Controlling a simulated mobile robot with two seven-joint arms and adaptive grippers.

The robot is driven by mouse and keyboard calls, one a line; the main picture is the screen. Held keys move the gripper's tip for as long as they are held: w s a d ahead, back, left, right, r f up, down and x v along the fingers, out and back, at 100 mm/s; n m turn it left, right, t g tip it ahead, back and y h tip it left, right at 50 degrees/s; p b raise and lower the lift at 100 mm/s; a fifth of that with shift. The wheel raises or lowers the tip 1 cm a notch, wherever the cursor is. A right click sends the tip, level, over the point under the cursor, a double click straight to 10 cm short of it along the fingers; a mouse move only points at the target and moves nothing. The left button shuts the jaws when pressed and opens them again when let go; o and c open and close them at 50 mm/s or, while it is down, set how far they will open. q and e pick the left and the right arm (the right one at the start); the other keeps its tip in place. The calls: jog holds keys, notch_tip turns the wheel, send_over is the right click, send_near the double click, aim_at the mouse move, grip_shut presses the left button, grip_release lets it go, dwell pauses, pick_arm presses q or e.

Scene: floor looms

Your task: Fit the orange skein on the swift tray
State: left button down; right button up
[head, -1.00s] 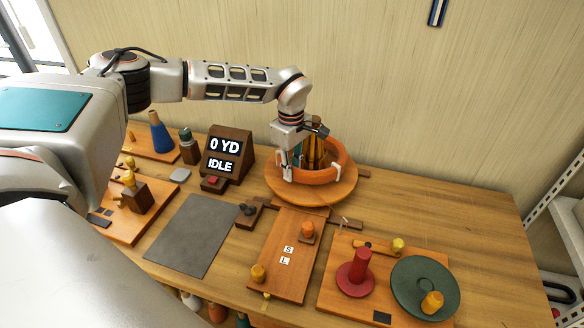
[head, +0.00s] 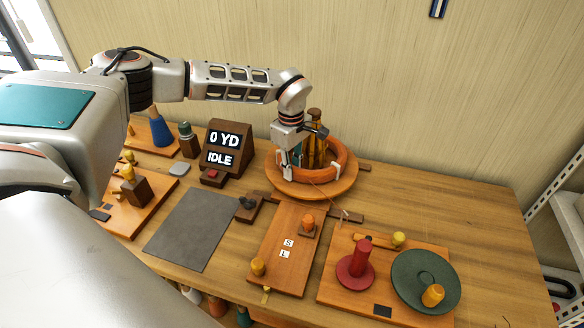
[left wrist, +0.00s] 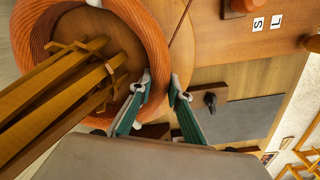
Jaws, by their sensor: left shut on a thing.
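The orange skein (head: 342,169) is a thick ring around the upright wooden swift (head: 315,130), over the round swift tray (head: 350,188). It looks level and low on the tray; I cannot tell whether it touches everywhere. My left gripper (head: 289,167) reaches down at the ring's left side and is shut on its wall. In the left wrist view the ring (left wrist: 150,37) passes between the fingers (left wrist: 160,97), one inside and one outside it. The swift's folded wooden ribs (left wrist: 60,85) stand inside the ring, and the tray (left wrist: 181,50) shows beyond it. My right gripper is out of view.
A display box (head: 226,145) stands left of the tray. A board marked S and L (head: 282,270) lies in front, with a grey mat (head: 192,228) to its left. A red spool (head: 355,268) and green disc (head: 412,275) are front right. The table's back right is clear.

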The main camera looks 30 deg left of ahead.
pick_arm(q)
jog(key=shift+f, duration=0.1)
jog(key=c, duration=1.8)
grip_release()
notch_tip(320, 180, up, 12)
jog(key=shift+s+r, duration=0.1)
jog(key=shift+s, duration=0.05)
